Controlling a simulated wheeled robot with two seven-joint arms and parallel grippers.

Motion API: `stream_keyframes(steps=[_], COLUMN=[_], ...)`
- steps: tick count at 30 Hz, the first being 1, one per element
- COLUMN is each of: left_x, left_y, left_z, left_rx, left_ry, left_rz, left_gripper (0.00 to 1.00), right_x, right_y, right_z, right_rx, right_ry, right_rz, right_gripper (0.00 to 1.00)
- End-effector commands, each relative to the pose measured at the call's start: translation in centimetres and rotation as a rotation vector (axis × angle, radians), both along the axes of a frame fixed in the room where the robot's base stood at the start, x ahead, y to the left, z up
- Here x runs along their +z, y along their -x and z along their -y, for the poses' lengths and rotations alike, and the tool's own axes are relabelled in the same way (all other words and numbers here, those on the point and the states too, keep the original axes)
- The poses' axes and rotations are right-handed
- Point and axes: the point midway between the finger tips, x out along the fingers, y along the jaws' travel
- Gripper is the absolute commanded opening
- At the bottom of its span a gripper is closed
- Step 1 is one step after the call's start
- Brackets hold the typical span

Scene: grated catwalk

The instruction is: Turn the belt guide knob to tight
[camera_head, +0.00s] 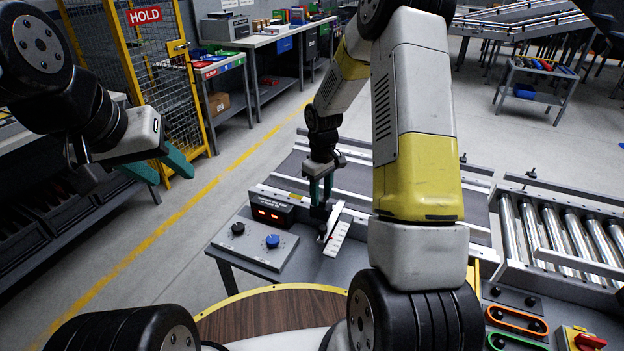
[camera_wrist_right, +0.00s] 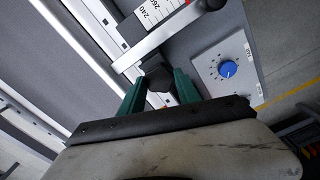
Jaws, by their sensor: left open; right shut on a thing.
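My right gripper (camera_head: 321,199) points down over the conveyor's near edge. In the right wrist view, its two teal fingers (camera_wrist_right: 159,85) are shut on a dark faceted knob (camera_wrist_right: 158,76), most of whose top shows between them. A grey bar runs from beside this knob up to a black end. Next to it is a white scale (camera_wrist_right: 152,14) with numbers such as 240; the scale (camera_head: 337,236) also shows in the head view. No tight marking is legible. My left gripper (camera_head: 168,172) is open and empty at the left, in the air, far from the knob.
A grey panel with a blue dial knob (camera_head: 272,241) and a black knob (camera_head: 238,228) lies left of the scale. Behind it is a black box with a red display (camera_head: 268,215). A roller conveyor (camera_head: 560,232) is at the right. A yellow cage (camera_head: 150,80) stands at the back left.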

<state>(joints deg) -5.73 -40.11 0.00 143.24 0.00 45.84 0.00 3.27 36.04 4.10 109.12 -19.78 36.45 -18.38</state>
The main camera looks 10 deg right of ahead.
Motion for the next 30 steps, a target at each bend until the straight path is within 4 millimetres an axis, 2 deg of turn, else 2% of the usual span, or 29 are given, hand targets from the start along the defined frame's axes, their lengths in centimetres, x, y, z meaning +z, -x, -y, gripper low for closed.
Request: stream_keyframes(steps=[8,14,30], left_x=[0.00,0.00,0.00], left_y=[0.00,0.00,0.00], left_z=[0.00,0.00,0.00], left_rx=[0.000,0.000,0.000], left_ry=[0.000,0.000,0.000], left_rz=[0.000,0.000,0.000], left_gripper=[0.44,0.44,0.44], right_x=[0.05,0.03,0.03], right_y=[-0.04,-0.02,-0.01], right_z=[-0.01,0.03,-0.04], right_rx=[-0.027,-0.119,-0.603], right_ry=[-0.001,0.000,0.000], right_rz=[0.001,-0.001,-0.001], right_gripper=[0.00,0.00,0.00])
